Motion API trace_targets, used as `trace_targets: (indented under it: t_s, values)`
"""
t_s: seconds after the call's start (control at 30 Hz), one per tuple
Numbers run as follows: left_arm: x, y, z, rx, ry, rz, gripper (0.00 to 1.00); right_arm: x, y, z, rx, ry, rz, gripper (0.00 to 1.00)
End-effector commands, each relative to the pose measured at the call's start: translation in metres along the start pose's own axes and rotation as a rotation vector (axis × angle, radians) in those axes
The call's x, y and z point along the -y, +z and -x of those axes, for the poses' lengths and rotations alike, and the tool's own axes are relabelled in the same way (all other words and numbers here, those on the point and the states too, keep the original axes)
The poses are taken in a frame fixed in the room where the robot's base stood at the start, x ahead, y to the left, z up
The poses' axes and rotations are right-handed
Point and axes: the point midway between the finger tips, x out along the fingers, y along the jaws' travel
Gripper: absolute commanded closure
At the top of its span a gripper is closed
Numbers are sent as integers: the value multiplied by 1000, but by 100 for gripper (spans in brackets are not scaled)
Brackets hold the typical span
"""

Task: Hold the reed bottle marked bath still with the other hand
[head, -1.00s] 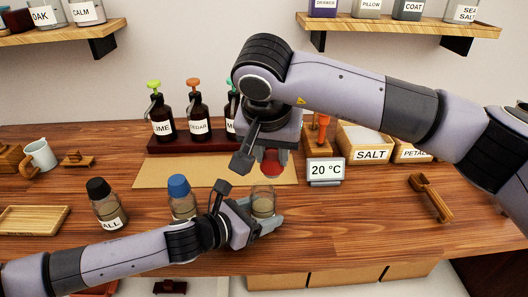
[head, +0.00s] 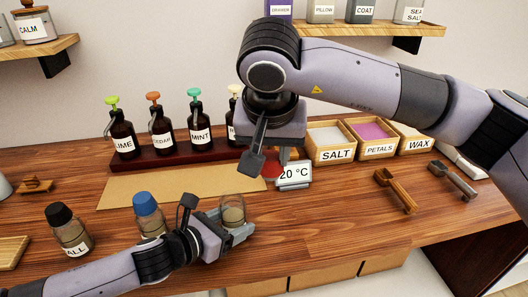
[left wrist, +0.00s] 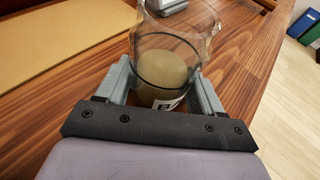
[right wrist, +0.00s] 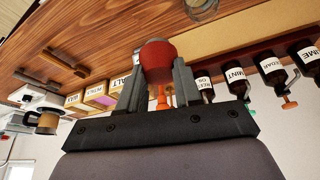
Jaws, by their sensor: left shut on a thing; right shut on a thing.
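The reed bottle (head: 233,209) is clear glass, open at the top, with tan contents. My left gripper (head: 232,228) is shut around its lower body, and it stands upright on the table. In the left wrist view the bottle (left wrist: 166,68) sits between both fingers; its label is mostly hidden, so I cannot read the whole word. My right gripper (head: 272,163) is shut on a red cap (right wrist: 158,60), held behind and to the right of the bottle, apart from it. The cap is mostly hidden in the head view.
A blue-capped bottle (head: 146,205) and a black-capped bottle (head: 62,217) stand to the left. Behind are a tan mat (head: 170,185), pump bottles (head: 160,125), a 20 °C display (head: 293,175) and the salt box (head: 330,155). Two scoops lie right; the table between is clear.

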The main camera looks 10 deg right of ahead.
Motion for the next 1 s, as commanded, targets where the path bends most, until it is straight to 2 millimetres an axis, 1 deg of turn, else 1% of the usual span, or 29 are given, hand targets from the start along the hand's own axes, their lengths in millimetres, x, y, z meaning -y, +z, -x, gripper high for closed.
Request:
trace_targets:
  t_s: [0.03,0.13,0.17,0.2,0.23,0.53,0.67,0.77,1.0]
  values:
    - [-1,-3,0,-5,3,-1,94,0,0,0,0,0,0,100]
    - [-1,-3,0,-5,3,-1,94,0,0,0,0,0,0,100]
    - [-1,-3,0,-5,3,-1,27,0,0,0,0,0,0,100]
    - [0,-3,0,-5,2,0,14,0,0,0,0,0,0,100]
    - [0,-3,0,-5,2,0,4,0,0,0,0,0,0,100]
    - [0,-1,0,-1,1,0,3,0,0,0,0,0,0,100]
    - [0,-1,6,-1,1,-1,3,0,0,0,0,0,0,100]
    - [-1,-1,16,-1,1,-2,3,0,0,0,0,0,0,100]
    - [-1,-1,55,-2,3,-2,3,0,0,0,0,0,0,100]
